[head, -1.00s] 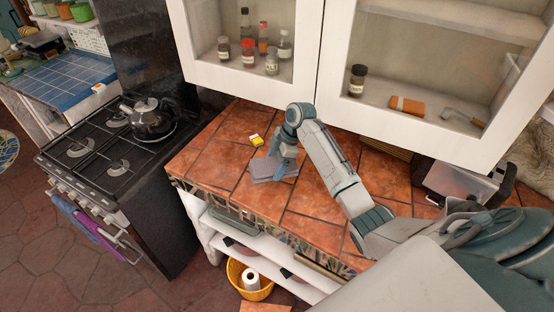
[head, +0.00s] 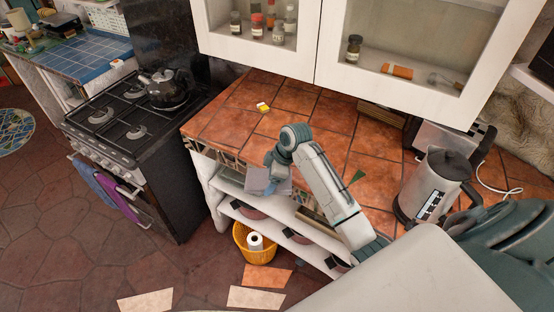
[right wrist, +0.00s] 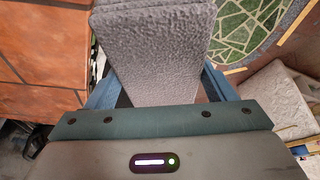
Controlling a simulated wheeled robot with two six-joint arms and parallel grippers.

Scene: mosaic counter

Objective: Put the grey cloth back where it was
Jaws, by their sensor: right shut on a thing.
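The grey cloth (head: 262,182) is a folded, textured pad. My right gripper (head: 271,166) is shut on it and holds it at the front edge of the tiled counter in the head view. In the right wrist view the cloth (right wrist: 155,45) sticks out from between my right gripper's fingers (right wrist: 160,92), its folded layers showing at the left side. The cloth appears to be in the air, partly past the counter's edge. My left gripper is not in view.
The orange tiled counter (head: 222,124) is mostly clear, with a small yellow item (head: 263,106) towards the back. A steel kettle (head: 432,188) stands at right. The stove (head: 130,120) is at left. Open shelves and a yellow basket (head: 254,248) are below; wall cabinets hang above.

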